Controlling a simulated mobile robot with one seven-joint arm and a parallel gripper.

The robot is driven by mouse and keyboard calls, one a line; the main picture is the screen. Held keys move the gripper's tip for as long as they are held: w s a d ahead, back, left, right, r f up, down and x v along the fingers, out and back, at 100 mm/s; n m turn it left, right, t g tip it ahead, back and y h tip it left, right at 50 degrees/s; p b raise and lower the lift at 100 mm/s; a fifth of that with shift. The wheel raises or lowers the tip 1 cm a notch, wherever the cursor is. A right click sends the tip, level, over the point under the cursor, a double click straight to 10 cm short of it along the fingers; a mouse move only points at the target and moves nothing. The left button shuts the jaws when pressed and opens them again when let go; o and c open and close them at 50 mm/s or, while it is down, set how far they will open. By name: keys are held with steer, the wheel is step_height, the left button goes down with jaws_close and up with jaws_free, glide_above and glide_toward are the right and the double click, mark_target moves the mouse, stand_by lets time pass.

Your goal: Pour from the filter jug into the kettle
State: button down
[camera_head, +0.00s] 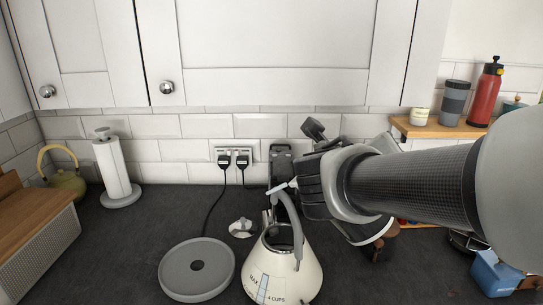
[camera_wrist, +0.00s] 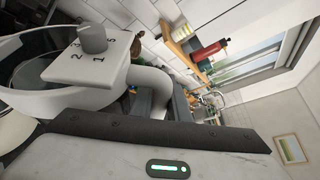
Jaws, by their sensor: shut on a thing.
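The cream kettle (camera_head: 283,275) stands upright on the worktop at the lower middle of the head view, its top open and its grey handle (camera_head: 292,222) arching over it. My gripper (camera_head: 312,185) is just behind and above the kettle, to its right. In the wrist view my gripper (camera_wrist: 163,103) is shut on the white handle (camera_wrist: 150,82) of the filter jug. The jug's white lid (camera_wrist: 92,68) carries a grey knob and numbers; its clear body (camera_wrist: 30,80) is partly cut off. In the head view my arm largely hides the jug; I cannot tell its tilt or any water flow.
A round grey kettle base (camera_head: 180,280) lies left of the kettle, with a small kettle lid (camera_head: 242,228) behind it. Plugs with a cord (camera_head: 224,160) are at the tiled wall. A paper roll (camera_head: 112,170) stands left, a blue item (camera_head: 492,275) at right. The worktop's left middle is clear.

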steer(key=shift+w+a+r+n+h+p, duration=0.1)
steer(key=shift+a+r+n+h+p, duration=0.25)
steer(key=shift+r, duration=0.35)
steer(key=shift+w+a+r+n+h+p, duration=0.15)
steer(key=shift+r+n+p, duration=0.2)
steer(key=shift+r+p, duration=0.3)
stand_by(3.6)
steer(key=shift+a+r+n, duration=0.2)
steer(key=shift+a+n, duration=0.15)
steer(key=shift+n, duration=0.05)
stand_by(2.6)
